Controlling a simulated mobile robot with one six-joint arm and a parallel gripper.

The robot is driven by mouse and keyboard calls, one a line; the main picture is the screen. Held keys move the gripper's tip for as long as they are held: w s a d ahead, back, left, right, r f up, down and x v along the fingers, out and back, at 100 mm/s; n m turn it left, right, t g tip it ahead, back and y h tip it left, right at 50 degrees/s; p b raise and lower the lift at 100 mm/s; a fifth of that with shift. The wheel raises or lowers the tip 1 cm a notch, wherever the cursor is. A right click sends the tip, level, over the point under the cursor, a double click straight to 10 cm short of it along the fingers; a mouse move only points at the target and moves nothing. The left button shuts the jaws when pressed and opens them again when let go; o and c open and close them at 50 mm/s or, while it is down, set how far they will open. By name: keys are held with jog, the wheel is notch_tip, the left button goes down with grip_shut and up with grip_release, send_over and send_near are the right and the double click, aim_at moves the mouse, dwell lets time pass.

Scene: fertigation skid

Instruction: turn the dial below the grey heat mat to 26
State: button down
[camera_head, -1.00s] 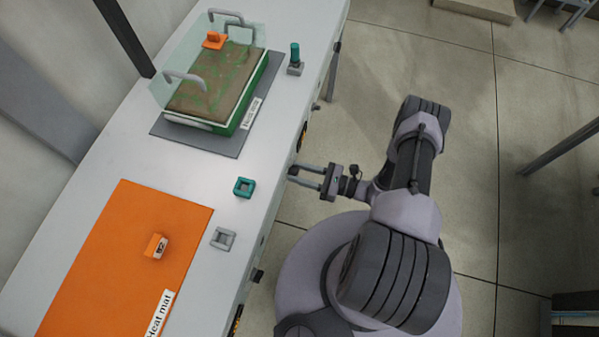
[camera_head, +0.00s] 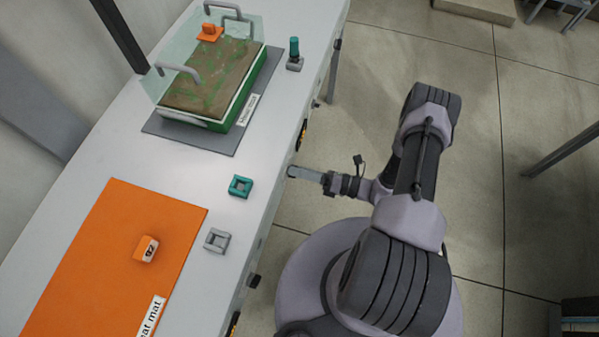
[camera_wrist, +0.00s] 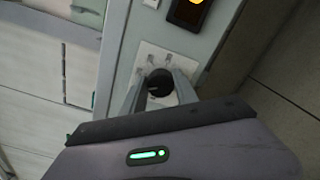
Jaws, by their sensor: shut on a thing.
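The grey heat mat (camera_head: 185,140) lies on the bench under a green tray of soil with a clear cover. In the wrist view a black dial (camera_wrist: 160,84) sits on a pale plate (camera_wrist: 150,60) on the bench's front face. My gripper (camera_wrist: 160,92) is shut on the dial, one finger on each side of it. In the head view my gripper (camera_head: 291,171) reaches the bench's front edge, its fingers seen nearly edge-on. The dial is hidden there. The marks around the dial are too small and blurred to read.
A dark panel with an orange light (camera_wrist: 190,10) is beside the dial plate. On the bench are an orange heat mat (camera_head: 115,250) with an orange block (camera_head: 145,249), a teal square ring (camera_head: 240,186), a grey square ring (camera_head: 217,240) and a teal-topped post (camera_head: 294,50).

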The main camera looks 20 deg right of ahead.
jog(key=m+b, duration=0.1)
jog(key=m, duration=0.5)
jog(key=shift+f+b, duration=0.15)
jog(key=shift+b, duration=0.2)
jog(key=shift+m, duration=0.4)
jog(key=c, duration=0.9)
grip_release()
jog(key=shift+c, duration=0.2)
jog(key=p+v, duration=0.2)
jog(key=v, duration=1.5)
jog(key=shift+d+p, duration=0.15)
jog(key=shift+p, duration=0.25)
